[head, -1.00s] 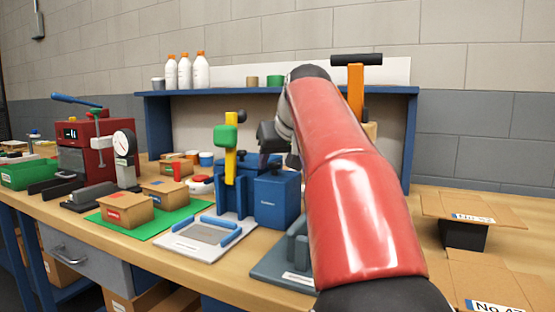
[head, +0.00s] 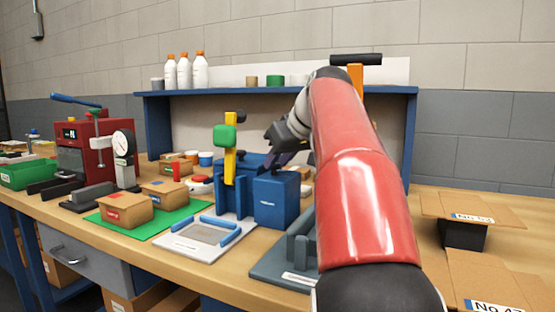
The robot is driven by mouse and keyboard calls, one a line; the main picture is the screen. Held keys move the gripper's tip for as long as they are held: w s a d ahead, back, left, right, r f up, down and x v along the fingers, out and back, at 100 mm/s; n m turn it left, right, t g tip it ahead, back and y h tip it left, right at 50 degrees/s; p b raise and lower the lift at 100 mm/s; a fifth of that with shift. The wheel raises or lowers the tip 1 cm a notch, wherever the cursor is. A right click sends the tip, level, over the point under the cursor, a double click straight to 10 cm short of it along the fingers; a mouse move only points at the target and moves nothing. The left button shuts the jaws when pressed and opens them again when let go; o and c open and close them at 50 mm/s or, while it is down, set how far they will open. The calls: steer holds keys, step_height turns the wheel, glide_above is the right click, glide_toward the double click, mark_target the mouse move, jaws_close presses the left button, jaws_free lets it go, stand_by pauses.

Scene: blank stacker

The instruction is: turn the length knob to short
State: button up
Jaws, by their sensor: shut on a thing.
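My gripper (head: 268,168) is dark and reaches down at a slant to the top of the blue box-shaped machine (head: 276,203). Its jaws are shut, with the tips at the top back of that blue machine. I cannot make out the length knob or its setting; what is between the jaws is too small and partly hidden. A yellow post (head: 230,165) with a green block (head: 225,136) stands just left of the gripper, apart from it.
A white plate with blue rails (head: 206,240) lies in front of the machine. A grey fixture (head: 285,270) stands at front right. Cardboard boxes (head: 125,208) sit on a green mat (head: 158,227) at left. A blue shelf (head: 150,112) stands behind.

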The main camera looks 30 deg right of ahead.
steer(key=shift+d+n+y, duration=0.1)
steer(key=shift+n+y, duration=0.4)
steer(key=shift+n, duration=0.2)
steer(key=o, duration=1)
steer(key=shift+c, duration=0.2)
